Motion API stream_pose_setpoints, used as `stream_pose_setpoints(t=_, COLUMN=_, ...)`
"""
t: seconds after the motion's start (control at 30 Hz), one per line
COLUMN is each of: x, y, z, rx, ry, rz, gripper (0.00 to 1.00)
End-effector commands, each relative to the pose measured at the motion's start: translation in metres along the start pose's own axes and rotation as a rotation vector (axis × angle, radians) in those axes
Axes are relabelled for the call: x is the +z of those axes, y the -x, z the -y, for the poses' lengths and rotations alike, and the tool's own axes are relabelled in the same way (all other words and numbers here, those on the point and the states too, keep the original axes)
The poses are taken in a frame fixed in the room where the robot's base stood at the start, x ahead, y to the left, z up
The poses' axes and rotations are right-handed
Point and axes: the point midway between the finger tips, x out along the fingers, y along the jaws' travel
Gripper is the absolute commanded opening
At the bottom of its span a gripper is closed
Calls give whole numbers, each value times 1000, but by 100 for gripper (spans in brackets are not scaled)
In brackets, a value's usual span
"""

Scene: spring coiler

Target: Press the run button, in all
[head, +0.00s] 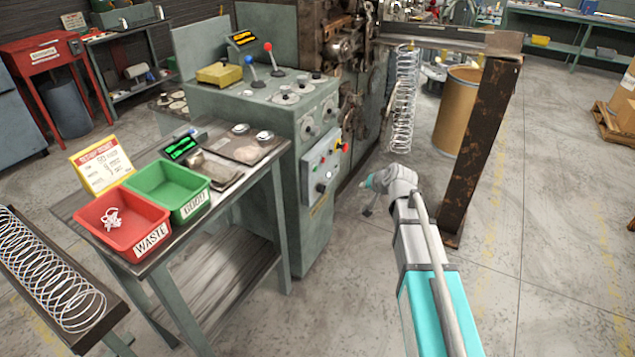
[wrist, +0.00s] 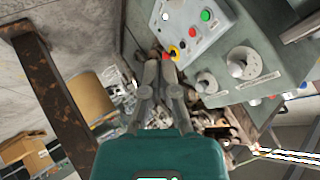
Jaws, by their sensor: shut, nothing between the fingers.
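The grey control panel (head: 325,165) is on the side of the green machine cabinet. I cannot read any label naming the run button. My gripper (head: 368,210) is shut and empty, in front of and to the right of the panel, below its level. In the wrist view its fingertips (wrist: 161,58) appear near the mushroom knob; I cannot tell the gap.
A rusty post (head: 483,150) stands right of my arm, with a brown drum (head: 459,110) behind it. A hanging spring (head: 404,100) is beside the machine. A bench with a red waste bin (head: 125,225) and green bin (head: 168,190) stands left. Floor is clear before the cabinet.

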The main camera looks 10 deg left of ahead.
Motion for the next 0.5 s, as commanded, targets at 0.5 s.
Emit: stream_pose_setpoints(t=0.5, x=-19, y=-115, z=4, rx=-182, ry=-155, rz=-239, gripper=0)
